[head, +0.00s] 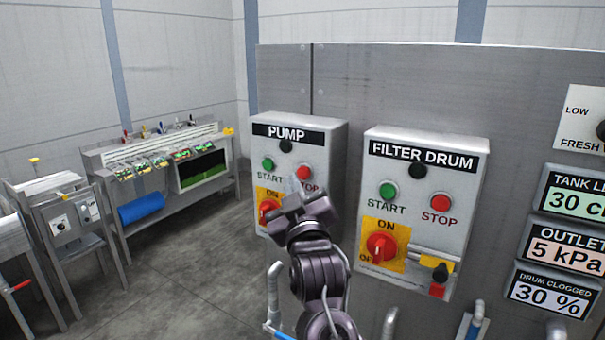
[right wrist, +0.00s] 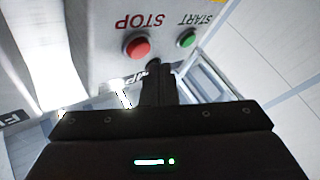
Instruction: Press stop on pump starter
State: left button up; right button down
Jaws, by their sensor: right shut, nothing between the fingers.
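The pump starter (head: 322,150) is a light grey box labelled PUMP on the steel panel. It has a green START button (head: 268,163), a red STOP button (head: 304,173) partly hidden by my gripper, and a red rotary switch on a yellow plate (head: 265,208). My right gripper (head: 292,184) is shut and empty, in front of the box. In the right wrist view, which shows the box upside down, the shut fingers (right wrist: 157,82) point toward the red STOP button (right wrist: 137,46), slightly to its right. Contact cannot be told. The green START button (right wrist: 187,39) is further right.
The similar FILTER DRUM starter (head: 472,210) stands close to the right of the pump starter, with its own buttons and switch. Display plates (head: 570,192) are further right. Pipes (head: 273,290) rise at the bottom. Open floor (head: 190,260) and a steel workbench (head: 160,160) lie left.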

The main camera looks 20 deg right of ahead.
jog(key=s+a, duration=0.1)
jog(key=s+a+p, duration=0.1)
jog(key=a, duration=0.1)
jog(key=shift+s+a, duration=0.2)
jog(key=shift+s, duration=0.15)
dwell(0.5)
